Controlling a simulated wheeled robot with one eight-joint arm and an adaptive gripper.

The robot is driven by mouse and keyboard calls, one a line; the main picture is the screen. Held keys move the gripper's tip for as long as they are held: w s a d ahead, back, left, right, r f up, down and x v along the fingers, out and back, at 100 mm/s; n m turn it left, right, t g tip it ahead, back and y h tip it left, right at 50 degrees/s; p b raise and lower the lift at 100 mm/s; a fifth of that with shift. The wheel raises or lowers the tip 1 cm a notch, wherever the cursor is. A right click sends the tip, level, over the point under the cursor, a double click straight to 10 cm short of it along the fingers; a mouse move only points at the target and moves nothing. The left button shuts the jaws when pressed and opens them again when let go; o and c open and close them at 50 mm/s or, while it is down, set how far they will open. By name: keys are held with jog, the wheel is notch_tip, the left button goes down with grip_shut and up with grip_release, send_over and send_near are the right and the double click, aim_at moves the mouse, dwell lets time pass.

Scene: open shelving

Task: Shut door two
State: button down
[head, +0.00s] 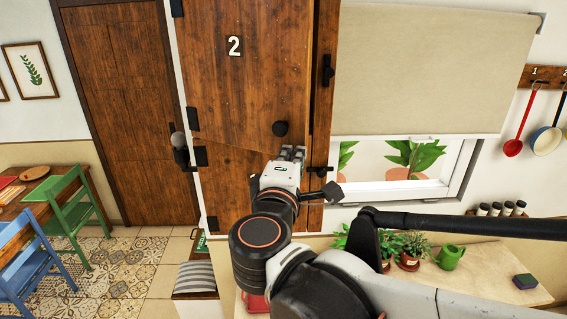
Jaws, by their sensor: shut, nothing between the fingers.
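Door two (225,85) is the upper brown wooden cabinet door with a white number 2, in the upper middle of the head view. It has black hinges on its left edge and a round black knob (280,128) near its lower right corner. A dark strip runs along its right edge, beside the cabinet frame; I cannot tell how far the door stands from the frame. My gripper (292,152) is shut and empty, just below the knob, in front of the cabinet. I cannot tell whether it touches the door. My arm hides part of the lower cabinet door (228,185).
A window with a beige blind (425,70) is right of the cabinet. Below it, a wooden counter (480,275) holds potted plants and a green watering can (449,257). A brown room door (130,100), a table and chairs are on the left. Tiled floor lies between.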

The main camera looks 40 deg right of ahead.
jog(key=s+d+b+x, duration=0.1)
jog(key=b+x, duration=0.3)
jog(key=x, duration=1)
jog(key=shift+d, duration=0.15)
jog(key=shift+w, duration=0.2)
